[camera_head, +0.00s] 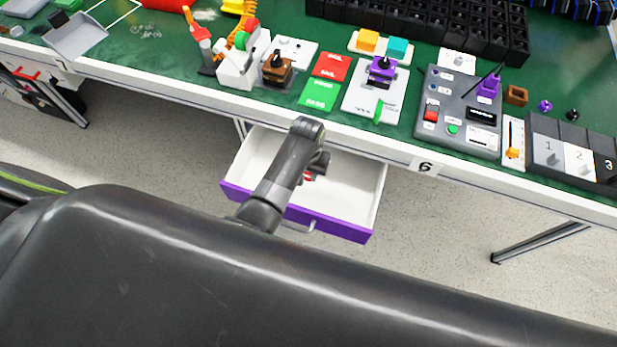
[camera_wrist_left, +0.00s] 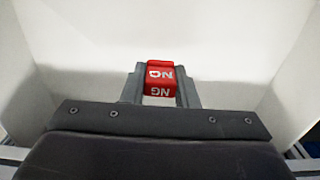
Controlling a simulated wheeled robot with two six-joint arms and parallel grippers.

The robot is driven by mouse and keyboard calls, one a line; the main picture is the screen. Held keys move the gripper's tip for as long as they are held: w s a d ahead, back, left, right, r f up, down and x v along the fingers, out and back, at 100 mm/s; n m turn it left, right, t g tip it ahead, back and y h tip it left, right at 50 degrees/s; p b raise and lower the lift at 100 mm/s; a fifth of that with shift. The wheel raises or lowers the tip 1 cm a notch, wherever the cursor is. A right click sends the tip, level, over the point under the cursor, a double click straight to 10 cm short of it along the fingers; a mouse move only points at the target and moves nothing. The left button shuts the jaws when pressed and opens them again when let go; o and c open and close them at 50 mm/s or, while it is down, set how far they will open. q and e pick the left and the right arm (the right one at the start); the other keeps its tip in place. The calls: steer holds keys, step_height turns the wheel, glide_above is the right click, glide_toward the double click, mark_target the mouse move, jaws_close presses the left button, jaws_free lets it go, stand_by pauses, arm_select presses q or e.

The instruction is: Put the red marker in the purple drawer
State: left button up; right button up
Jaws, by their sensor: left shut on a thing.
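The red marker (camera_wrist_left: 160,75), a small block with white "NG" lettering, is between the fingers of my left gripper (camera_wrist_left: 160,88) in the wrist view. In the head view only a bit of the red marker (camera_head: 307,176) shows beside my left gripper (camera_head: 315,170), partly hidden by my arm. The purple drawer (camera_head: 341,227) is pulled out under the table, with a purple front and a white inside. My left gripper is shut on the marker over or within the open drawer; its height above the floor of the drawer is hard to tell. My right gripper is not in view.
The table's white front edge (camera_head: 395,152) runs just behind the open drawer. On the green top stand a red and green label plate (camera_head: 325,82), a purple rotary switch (camera_head: 381,68), a grey control panel (camera_head: 458,112) and black bins (camera_head: 455,28). The drawer inside looks otherwise empty.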

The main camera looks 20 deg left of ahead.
mark_target(308, 179)
arm_select(q)
steer(key=shift+f+b, duration=0.4)
steer(key=shift+f, duration=1.9)
steer(key=shift+f, duration=0.2)
steer(key=o, duration=0.9)
steer(key=shift+o, duration=0.2)
steer(key=shift+r, duration=0.1)
steer(key=shift+r, duration=0.45)
step_height(308, 179, up, 11)
steer(key=shift+r+p, duration=0.2)
steer(key=shift+p, duration=0.85)
